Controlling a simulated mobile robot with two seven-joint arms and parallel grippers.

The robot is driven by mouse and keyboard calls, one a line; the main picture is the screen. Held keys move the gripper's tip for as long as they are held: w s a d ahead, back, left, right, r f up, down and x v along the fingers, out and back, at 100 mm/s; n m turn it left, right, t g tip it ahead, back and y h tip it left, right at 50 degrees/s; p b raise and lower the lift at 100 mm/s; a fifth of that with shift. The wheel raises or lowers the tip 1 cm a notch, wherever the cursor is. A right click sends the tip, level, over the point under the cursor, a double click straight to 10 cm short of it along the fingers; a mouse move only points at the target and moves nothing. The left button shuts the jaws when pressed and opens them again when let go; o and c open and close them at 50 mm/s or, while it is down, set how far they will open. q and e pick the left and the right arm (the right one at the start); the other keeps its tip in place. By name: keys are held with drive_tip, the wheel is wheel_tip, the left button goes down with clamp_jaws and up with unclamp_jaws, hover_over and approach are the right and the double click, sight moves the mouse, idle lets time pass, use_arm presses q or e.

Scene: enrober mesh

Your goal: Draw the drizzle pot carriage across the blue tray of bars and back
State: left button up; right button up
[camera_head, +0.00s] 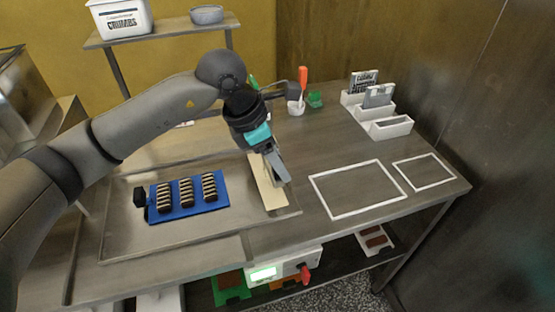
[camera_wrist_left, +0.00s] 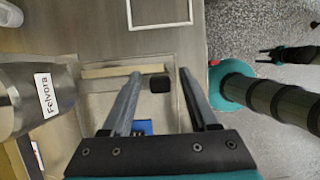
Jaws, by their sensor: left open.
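The blue tray (camera_head: 219,203) lies in a shallow grey recess on the bench at left of centre in the head view. Three dark bars (camera_head: 186,193) with pale stripes are on it. A black block (camera_head: 139,197) sits at the tray's left end; a black knob (camera_wrist_left: 159,84) shows between my fingers in the wrist view. I cannot pick out the drizzle pot or tell whether either black part belongs to its carriage. My left gripper (camera_head: 279,174) is open and empty, over the pale strip right of the tray. My right gripper (camera_wrist_left: 264,56) shows small; its opening is unclear.
The pale strip (camera_head: 262,186) lies along the recess's right side. White outlined rectangles (camera_head: 357,188) mark clear bench at right. White holders (camera_head: 390,128) and a white cup (camera_head: 296,107) stand behind. A steel vessel labelled Felvora (camera_wrist_left: 22,98) is at the wrist view's left.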

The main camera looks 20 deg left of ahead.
use_arm(q)
clamp_jaws()
idle(0.5)
idle(1.0)
